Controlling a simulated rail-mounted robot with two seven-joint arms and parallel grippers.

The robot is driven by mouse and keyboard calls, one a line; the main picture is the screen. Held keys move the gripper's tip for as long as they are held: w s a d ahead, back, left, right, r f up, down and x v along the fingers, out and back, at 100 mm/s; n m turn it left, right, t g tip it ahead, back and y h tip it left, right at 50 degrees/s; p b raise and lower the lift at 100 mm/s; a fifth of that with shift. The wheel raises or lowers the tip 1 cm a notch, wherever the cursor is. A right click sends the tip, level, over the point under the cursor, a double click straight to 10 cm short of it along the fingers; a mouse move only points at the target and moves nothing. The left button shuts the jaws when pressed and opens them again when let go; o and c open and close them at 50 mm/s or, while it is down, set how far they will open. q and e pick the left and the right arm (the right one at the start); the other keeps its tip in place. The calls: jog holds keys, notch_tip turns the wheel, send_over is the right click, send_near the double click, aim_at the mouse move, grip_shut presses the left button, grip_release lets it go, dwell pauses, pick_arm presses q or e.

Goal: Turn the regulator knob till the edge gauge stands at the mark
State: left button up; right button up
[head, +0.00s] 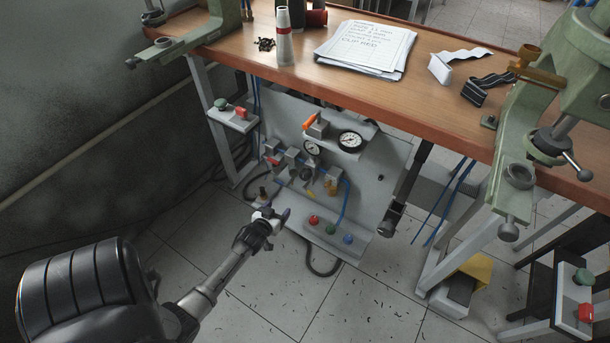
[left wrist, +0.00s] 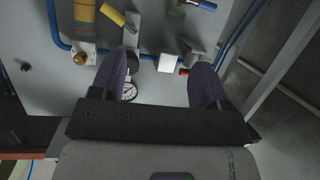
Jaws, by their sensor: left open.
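The grey pneumatic panel (head: 375,185) hangs under the bench. A larger round gauge (head: 351,140) sits at the edge of its small shelf, and a smaller gauge (head: 312,149) sits left of it. I cannot read needle or mark on either. The regulator knob seems to be the dark round knob (left wrist: 132,62) below the small gauge, which also shows in the left wrist view (left wrist: 130,92). My left gripper (head: 270,213) is open in front of the panel's lower left. In the wrist view its fingers (left wrist: 160,80) frame the fittings, the knob near one finger; contact cannot be told.
An orange-handled valve (head: 311,121) stands by the gauges. A dark bar (head: 407,190) slants beside the panel. The wooden bench (head: 420,100) overhangs above. The floor in front is open.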

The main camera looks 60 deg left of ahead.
aim_at(303, 178)
pick_arm(q)
notch_tip(303, 178, up, 5)
jog(key=w+d+n+t, duration=0.1)
jog(key=w+t, duration=0.2)
jog(key=t, duration=0.1)
jog(key=b+x, duration=0.3)
jog(key=x, duration=0.3)
jog(key=b+x, duration=0.3)
jog(key=x, duration=0.3)
jog(key=shift+w+a+r, duration=0.1)
jog(key=shift+w+r, duration=0.1)
jog(key=shift+w, duration=0.1)
pick_arm(e)
notch_tip(303, 178, down, 7)
jog(key=shift+w+d+r, duration=0.2)
jog(key=shift+d, duration=0.15)
pick_arm(q)
jog(key=shift+c, duration=0.5)
pick_arm(e)
jog(key=shift+d, duration=0.1)
pick_arm(q)
jog(key=shift+c, duration=0.7)
jog(key=c, duration=0.7)
